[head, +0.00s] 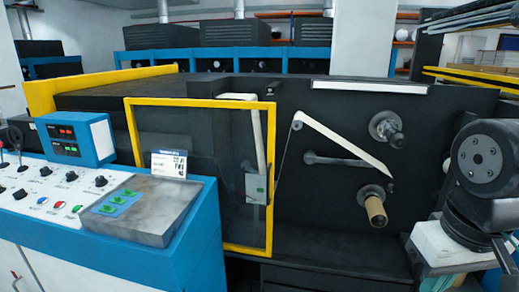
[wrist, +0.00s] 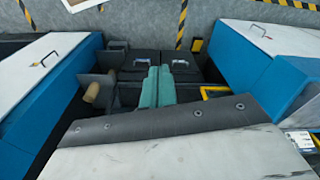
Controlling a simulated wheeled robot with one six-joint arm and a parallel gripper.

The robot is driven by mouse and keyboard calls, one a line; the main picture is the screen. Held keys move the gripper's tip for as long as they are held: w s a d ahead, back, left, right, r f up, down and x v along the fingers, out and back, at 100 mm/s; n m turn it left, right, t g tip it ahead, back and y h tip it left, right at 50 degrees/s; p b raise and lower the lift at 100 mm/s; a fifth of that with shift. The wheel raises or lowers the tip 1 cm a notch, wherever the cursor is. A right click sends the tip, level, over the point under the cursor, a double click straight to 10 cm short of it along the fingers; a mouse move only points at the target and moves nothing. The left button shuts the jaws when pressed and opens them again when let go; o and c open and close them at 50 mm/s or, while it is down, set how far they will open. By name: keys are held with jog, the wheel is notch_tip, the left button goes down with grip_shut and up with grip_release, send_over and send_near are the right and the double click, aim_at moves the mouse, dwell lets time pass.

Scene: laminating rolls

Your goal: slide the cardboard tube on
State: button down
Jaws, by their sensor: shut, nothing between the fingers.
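A brown cardboard tube (head: 376,210) sits around the lower shaft on the machine's dark front, against a round grey flange (head: 370,192). An upper metal spindle (head: 389,131) is bare. In the wrist view a tan cylinder (wrist: 92,91), which looks like the tube, sticks out at the left. My gripper (wrist: 160,70) shows there as two teal fingers side by side, shut and empty, apart from the tube and to its right. My gripper's fingers are not visible in the head view. How far the tube sits along the shaft is hard to tell.
A white web (head: 345,142) slopes down between the rollers. A yellow-framed clear guard (head: 199,101) stands left of the shafts. A blue control console (head: 150,210) fills the front left. Blue-sided cabinets (wrist: 262,55) flank the wrist view.

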jog(key=w+d+f+m+g, duration=0.1)
jog(key=w+d+f+g, duration=0.1)
jog(key=w+f+g, duration=0.3)
jog(key=m+t+h, duration=0.2)
jog(key=t+h, duration=0.3)
jog(key=t, duration=1.6)
send_near(381, 220)
jog(key=w+r, duration=0.1)
jog(key=w, duration=0.2)
jog(key=shift+d+x, duration=0.25)
jog(key=shift+x, duration=0.85)
jog(key=shift+d+x, duration=0.2)
jog(key=shift+x, duration=0.95)
jog(key=shift+w+d+r, duration=0.2)
jog(key=shift+w, duration=0.35)
jog(key=shift+w+d+r, duration=0.2)
jog(key=shift+w, duration=0.4)
jog(key=shift+f, duration=0.1)
